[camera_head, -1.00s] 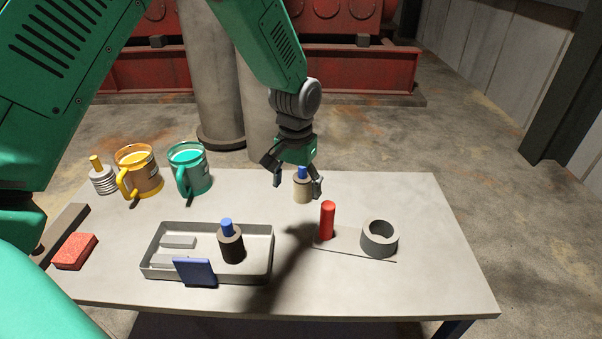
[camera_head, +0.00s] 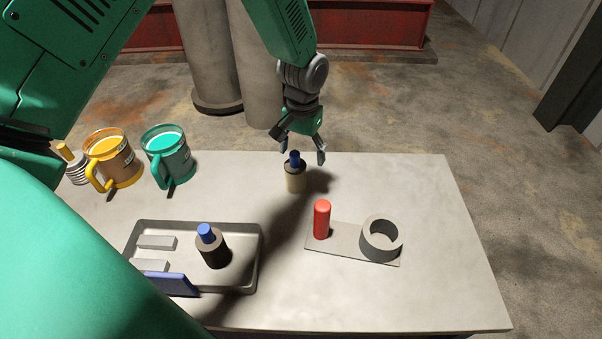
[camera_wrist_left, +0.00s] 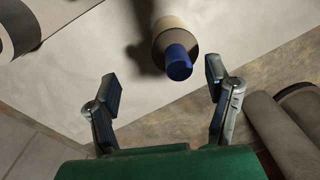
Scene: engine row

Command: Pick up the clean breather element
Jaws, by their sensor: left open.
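A pale tan cylinder with a blue top, which looks like the clean breather element (camera_head: 295,179), stands upright on the table beyond the tray. My left gripper (camera_head: 303,153) is open and empty, just above and behind its blue top in the head view. In the left wrist view the element (camera_wrist_left: 172,36) lies beyond the open fingers of the gripper (camera_wrist_left: 160,86), slightly right of their middle, and not between the pads. A darker, brown-black element with a blue top (camera_head: 213,250) stands in the grey tray (camera_head: 256,254). My right gripper is not in view.
A red cylinder (camera_head: 322,220) and a grey ring (camera_head: 380,241) stand on a thin plate nearer the front. Yellow (camera_head: 118,165) and teal (camera_head: 170,160) mugs stand at the left, beside a ribbed part (camera_head: 77,167). The table's right side is clear.

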